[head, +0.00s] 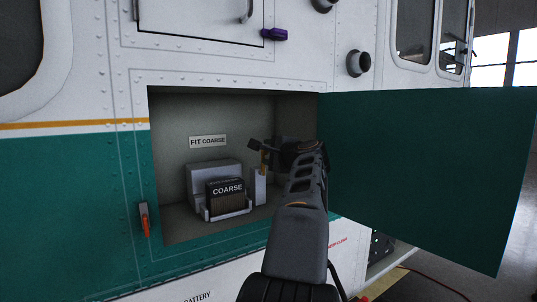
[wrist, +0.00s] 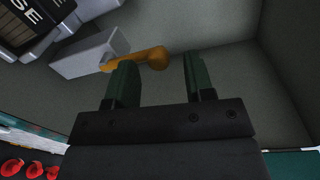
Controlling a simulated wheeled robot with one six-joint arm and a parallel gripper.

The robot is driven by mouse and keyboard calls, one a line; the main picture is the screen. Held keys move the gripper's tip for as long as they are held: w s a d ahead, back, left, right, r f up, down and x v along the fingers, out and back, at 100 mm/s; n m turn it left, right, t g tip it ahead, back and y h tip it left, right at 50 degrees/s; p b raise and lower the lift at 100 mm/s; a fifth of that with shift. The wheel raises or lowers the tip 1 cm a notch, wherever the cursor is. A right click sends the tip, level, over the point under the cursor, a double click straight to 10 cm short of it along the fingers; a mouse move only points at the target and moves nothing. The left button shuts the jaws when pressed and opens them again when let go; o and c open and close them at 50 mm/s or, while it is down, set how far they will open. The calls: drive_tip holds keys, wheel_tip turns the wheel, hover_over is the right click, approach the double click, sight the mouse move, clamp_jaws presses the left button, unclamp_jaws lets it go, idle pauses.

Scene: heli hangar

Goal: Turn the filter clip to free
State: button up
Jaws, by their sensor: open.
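The orange filter clip (wrist: 157,58) sits on a light grey block (wrist: 90,52) beside the filter in the wrist view. In the head view the clip (head: 264,160) shows as a small upright orange piece, partly hidden by my gripper (head: 267,147). The filter marked COARSE (head: 226,196) sits in its grey holder (head: 200,176).
The grey bay (head: 170,130) surrounds the filter, with a FIT COARSE label (head: 208,141) on its back wall. The green door (head: 425,170) stands open on the right, close to my arm. An orange-handled latch (head: 144,221) is outside on the left.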

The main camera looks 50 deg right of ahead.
drive_tip(key=b+v, duration=0.3)
drive_tip(key=v, duration=1)
drive_tip(key=shift+b, duration=0.35)
drive_tip(key=shift+a, duration=0.1)
wheel_tip(320, 180, down, 8)
drive_tip(key=s+d+n+g, duration=0.1)
drive_tip(key=d+g, duration=0.2)
drive_tip(key=w+a+f+n+g+y, duration=0.2)
drive_tip(key=w+a+f+n+g, duration=0.15)
drive_tip(key=a+f, duration=0.4)
drive_tip(key=w+a+f+n+g+y, duration=0.15)
drive_tip(key=a+f+n, duration=0.25)
drive_tip(key=f, duration=0.7)
drive_tip(key=a+f+n+g, duration=0.1)
drive_tip(key=a+f+n, duration=0.3)
drive_tip(key=a, duration=0.5)
drive_tip(key=a+f+n+g+y, duration=0.1)
drive_tip(key=a+f+n, duration=0.3)
drive_tip(key=a, duration=0.5)
drive_tip(key=w+a+f+n+g+y, duration=0.1)
drive_tip(key=a+f+n, duration=0.4)
drive_tip(key=a+n, duration=0.2)
drive_tip(key=a, duration=0.2)
drive_tip(key=shift+a+n+g, duration=0.3)
drive_tip(key=shift+a+n, duration=0.05)
